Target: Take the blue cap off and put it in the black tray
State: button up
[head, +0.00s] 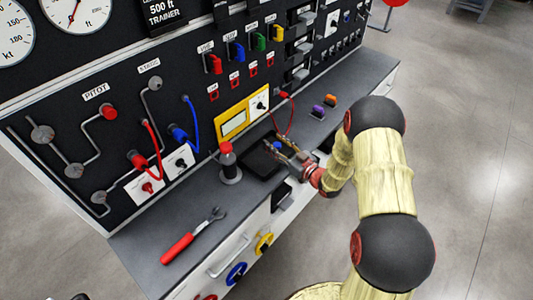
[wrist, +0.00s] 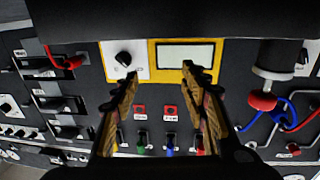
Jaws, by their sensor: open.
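A small blue cap (head: 277,145) shows at the far right part of the black tray (head: 254,163) on the bench. My gripper (head: 275,142) is over the tray's right side with its fingers on either side of the cap in the head view; I cannot tell whether they touch it. In the wrist view my gripper (wrist: 159,72) is open, with nothing seen between its fingers. The port under the STATIC label (head: 155,83) is bare grey. A red cap (head: 109,112) sits on the port under PITOT.
A red-topped grey post (head: 229,165) stands left of the tray. A red-handled wrench (head: 192,236) lies at the front left of the bench. Purple (head: 318,112) and orange (head: 330,99) pieces are to the right. A yellow meter (head: 241,118) and hoses are on the panel.

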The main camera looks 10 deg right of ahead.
jog(key=v, duration=1.2)
